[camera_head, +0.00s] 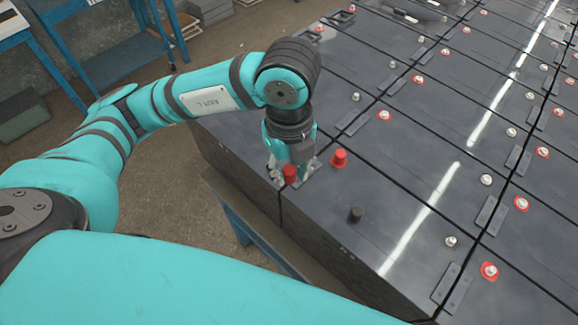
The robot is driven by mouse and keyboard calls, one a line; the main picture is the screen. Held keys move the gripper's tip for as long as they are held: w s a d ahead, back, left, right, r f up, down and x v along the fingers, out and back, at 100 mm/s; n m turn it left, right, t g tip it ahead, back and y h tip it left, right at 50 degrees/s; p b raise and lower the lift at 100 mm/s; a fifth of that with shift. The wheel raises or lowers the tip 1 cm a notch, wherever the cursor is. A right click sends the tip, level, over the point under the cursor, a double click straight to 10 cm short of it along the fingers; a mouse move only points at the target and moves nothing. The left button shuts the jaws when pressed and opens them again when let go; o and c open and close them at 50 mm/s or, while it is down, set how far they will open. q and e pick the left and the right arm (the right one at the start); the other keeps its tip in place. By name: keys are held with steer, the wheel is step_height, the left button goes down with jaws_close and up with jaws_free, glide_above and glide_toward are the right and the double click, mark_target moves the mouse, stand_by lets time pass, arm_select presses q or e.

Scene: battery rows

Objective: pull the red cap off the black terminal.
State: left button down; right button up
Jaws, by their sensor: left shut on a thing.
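My left gripper (290,172) points down at the near corner of the battery block. It is shut on a small red cap (290,174), which shows between its fingertips. I cannot tell whether this cap touches a terminal under it, as the fingers hide the spot. A second red cap (339,158) stands upright on the battery top, just right of the gripper and apart from it. A short black post or cap (356,214) stands on the near battery, to the lower right. My right gripper is not in view.
Rows of dark batteries (400,175) fill the right side, with bare silver terminals, red rings and flat link plates (490,212). The block's front edge drops to a blue stand (262,245). Blue benches (120,50) stand at the back left, with open floor between.

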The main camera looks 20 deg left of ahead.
mark_target(289, 169)
arm_select(q)
steer(key=shift+r+p, duration=1.25)
steer(key=shift+r, duration=0.5)
